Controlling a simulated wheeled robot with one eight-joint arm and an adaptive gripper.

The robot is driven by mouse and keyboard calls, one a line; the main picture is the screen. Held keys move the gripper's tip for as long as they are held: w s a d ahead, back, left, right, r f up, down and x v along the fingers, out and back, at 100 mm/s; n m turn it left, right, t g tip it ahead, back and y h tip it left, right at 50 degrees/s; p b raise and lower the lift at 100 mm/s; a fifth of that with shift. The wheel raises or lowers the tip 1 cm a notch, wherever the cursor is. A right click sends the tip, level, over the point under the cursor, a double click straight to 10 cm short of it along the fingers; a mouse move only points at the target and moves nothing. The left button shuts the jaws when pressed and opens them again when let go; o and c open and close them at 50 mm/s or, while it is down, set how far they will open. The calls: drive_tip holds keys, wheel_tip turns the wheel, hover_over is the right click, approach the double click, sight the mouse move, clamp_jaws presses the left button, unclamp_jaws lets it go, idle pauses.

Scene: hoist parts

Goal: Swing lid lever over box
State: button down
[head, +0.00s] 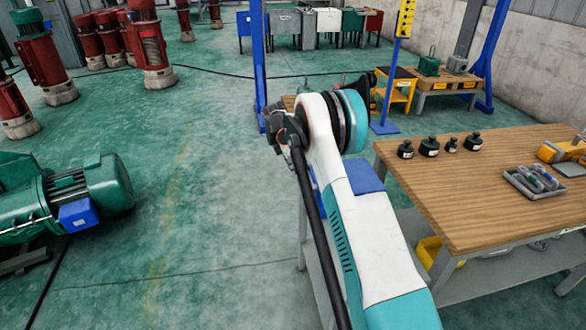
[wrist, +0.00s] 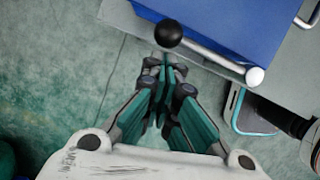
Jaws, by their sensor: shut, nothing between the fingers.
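In the wrist view, a lever (wrist: 212,54) runs as a silver bar from a black ball knob (wrist: 168,33) to a pale rounded end (wrist: 255,76). It lies along the near edge of a blue box (wrist: 235,28). My gripper (wrist: 165,68) has its teal fingers together and empty, with the tips just below the knob in the picture. I cannot tell whether they touch the knob or bar. In the head view, a blue top (head: 366,177) shows partly behind my arm, which hides the lever and my gripper.
A grey surface (wrist: 290,60) lies beside the blue box. In the head view, a wooden table (head: 490,185) with black weights (head: 430,147) and a grey tray (head: 533,182) stands at right. A green motor (head: 90,195) lies at left. Green floor (head: 210,200) between is clear.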

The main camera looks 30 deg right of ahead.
sight(304, 168)
drive_tip(key=shift+d, duration=0.15)
drive_tip(key=shift+d+m, duration=0.2)
drive_tip(key=shift+m, duration=0.2)
drive_tip(key=shift+d, duration=0.2)
drive_tip(key=shift+d+m+g+p, duration=0.35)
drive_tip(key=shift+d+m+g, duration=0.15)
drive_tip(key=shift+d+m, duration=0.55)
drive_tip(key=s+d+m, duration=0.1)
drive_tip(key=s+d, duration=0.1)
drive_tip(key=s+d+m, duration=0.1)
drive_tip(key=d, duration=0.2)
drive_tip(key=s+d+m+p, duration=0.1)
drive_tip(key=s+d, duration=0.1)
drive_tip(key=d, duration=0.1)
drive_tip(key=shift+s+d+g+y, duration=0.25)
drive_tip(key=shift+s+g+y, duration=0.05)
drive_tip(key=shift+g, duration=0.1)
drive_tip(key=shift+s+d, duration=0.25)
drive_tip(key=shift+s, duration=0.3)
drive_tip(key=shift+s+d, duration=0.2)
drive_tip(key=shift+s, duration=0.3)
drive_tip(key=shift+s+d, duration=0.2)
drive_tip(key=shift+s, duration=0.85)
